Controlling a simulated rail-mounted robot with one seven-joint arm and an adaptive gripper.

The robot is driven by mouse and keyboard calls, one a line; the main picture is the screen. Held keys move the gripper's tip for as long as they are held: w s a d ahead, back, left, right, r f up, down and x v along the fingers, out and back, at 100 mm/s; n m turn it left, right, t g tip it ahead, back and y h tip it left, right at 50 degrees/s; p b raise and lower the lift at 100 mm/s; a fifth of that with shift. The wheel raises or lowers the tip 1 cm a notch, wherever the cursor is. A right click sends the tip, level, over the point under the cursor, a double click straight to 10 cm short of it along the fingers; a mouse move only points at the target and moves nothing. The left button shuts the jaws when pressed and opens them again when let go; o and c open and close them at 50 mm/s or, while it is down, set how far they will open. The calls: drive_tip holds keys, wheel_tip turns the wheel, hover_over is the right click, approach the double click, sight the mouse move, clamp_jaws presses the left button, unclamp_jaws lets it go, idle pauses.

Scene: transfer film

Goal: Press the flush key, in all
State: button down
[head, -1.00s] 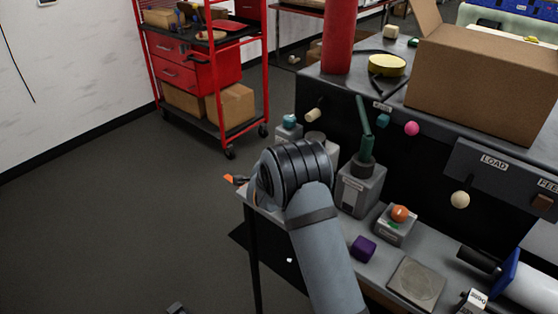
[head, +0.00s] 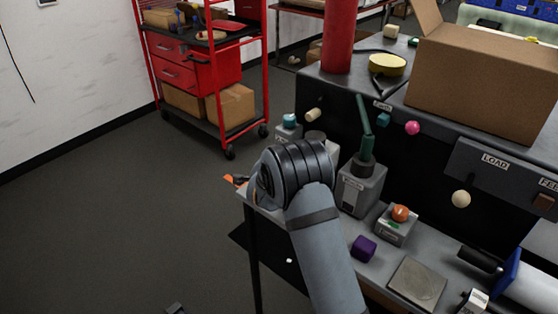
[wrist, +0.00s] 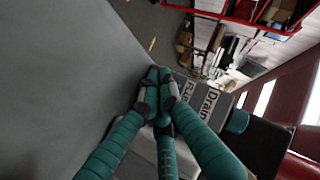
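In the wrist view a "FLUSH" label (wrist: 187,97) sits beside a "Drain" label (wrist: 210,105) on a grey housing. The flush key itself cannot be made out; my fingers cover the area left of the label. My gripper (wrist: 157,88) has teal fingers with dark grey tips drawn together, right by the FLUSH label; whether they touch anything is unclear. A teal knob (wrist: 237,121) stands to the right of the Drain label. In the head view a teal-topped grey unit (head: 289,120) stands behind my arm, which hides my gripper.
On the bench are a grey unit with a green lever (head: 365,128), an orange button box (head: 398,222), a purple block (head: 363,248) and a flat grey plate (head: 418,283). A cardboard box (head: 485,85) stands on the upper shelf. The floor at left is clear up to a red cart (head: 200,70).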

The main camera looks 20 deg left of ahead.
drive_tip(key=shift+s+a, duration=0.2)
drive_tip(key=shift+s, duration=0.35)
drive_tip(key=shift+s+a+b, duration=0.25)
drive_tip(key=shift+s+a, duration=0.1)
drive_tip(key=shift+s, duration=0.4)
drive_tip(key=shift+s+a+b, duration=0.3)
drive_tip(key=shift+s+a, duration=0.1)
drive_tip(key=shift+s, duration=0.4)
drive_tip(key=shift+s+a+b, duration=0.25)
drive_tip(key=shift+s+a, duration=0.1)
drive_tip(key=shift+s, duration=0.4)
drive_tip(key=shift+w, duration=0.1)
drive_tip(key=shift+w+d, duration=0.35)
drive_tip(key=shift+w, duration=0.25)
drive_tip(key=shift+w+d+r+p, duration=0.2)
drive_tip(key=shift+w+p, duration=0.15)
drive_tip(key=shift+p, duration=0.35)
drive_tip(key=p, duration=0.3)
drive_tip(key=shift+r, duration=0.1)
